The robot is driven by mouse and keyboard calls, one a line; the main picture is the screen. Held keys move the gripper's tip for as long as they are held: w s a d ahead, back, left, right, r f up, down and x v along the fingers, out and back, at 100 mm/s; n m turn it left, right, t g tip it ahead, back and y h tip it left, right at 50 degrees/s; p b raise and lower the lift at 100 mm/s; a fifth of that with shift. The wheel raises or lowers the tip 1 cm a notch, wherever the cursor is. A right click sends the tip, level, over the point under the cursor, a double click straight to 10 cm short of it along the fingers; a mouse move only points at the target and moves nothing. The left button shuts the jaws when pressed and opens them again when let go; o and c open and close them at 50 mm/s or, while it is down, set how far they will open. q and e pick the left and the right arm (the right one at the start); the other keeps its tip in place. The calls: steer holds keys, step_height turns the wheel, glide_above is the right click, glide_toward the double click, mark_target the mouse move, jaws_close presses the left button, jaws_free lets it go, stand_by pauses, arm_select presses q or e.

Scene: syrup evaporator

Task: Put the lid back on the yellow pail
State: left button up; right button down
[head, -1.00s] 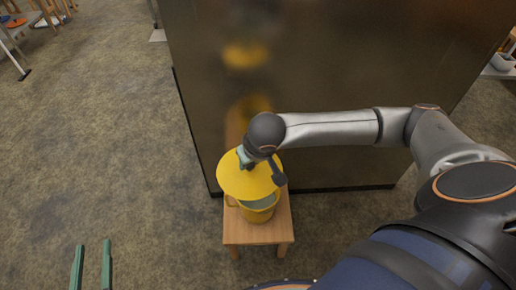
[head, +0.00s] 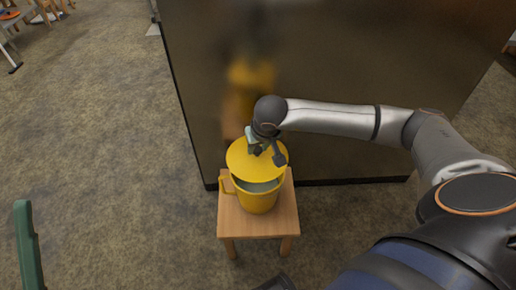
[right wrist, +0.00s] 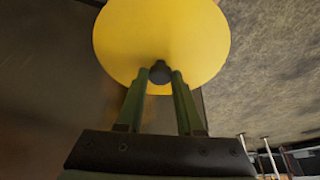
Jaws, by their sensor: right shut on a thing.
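The yellow pail (head: 257,202) stands upright on a small wooden stool, its handle on the left. My right gripper (head: 262,147) is shut on the dark knob (right wrist: 160,72) of the round yellow lid (head: 243,160). The lid is over the back part of the pail, and the front of the pail's open mouth shows below its edge. I cannot tell whether lid and rim touch. The lid's face and both green fingers show in the right wrist view.
The wooden stool (head: 230,220) stands close in front of a large dark, reflective panel (head: 340,60). The panel mirrors the pail and lid. Chairs stand at the far upper left.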

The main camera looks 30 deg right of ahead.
mark_target(258, 158)
step_height(258, 158, down, 5)
steer(key=b, duration=0.3)
arm_select(q)
steer(key=shift+n, duration=0.3)
steer(key=shift+w+d+f+b, duration=0.1)
steer(key=shift+f+b, duration=0.25)
steer(key=shift+f, duration=0.9)
steer(key=shift+w+d+f+b, duration=0.1)
steer(key=shift+f+b, duration=0.2)
steer(key=shift+f, duration=0.9)
arm_select(e)
steer(key=shift+f, duration=0.5)
steer(key=shift+s, duration=0.1)
arm_select(q)
steer(key=shift+f+b, duration=0.35)
steer(key=shift+b, duration=0.05)
arm_select(e)
steer(key=shift+f, duration=0.15)
jaws_free()
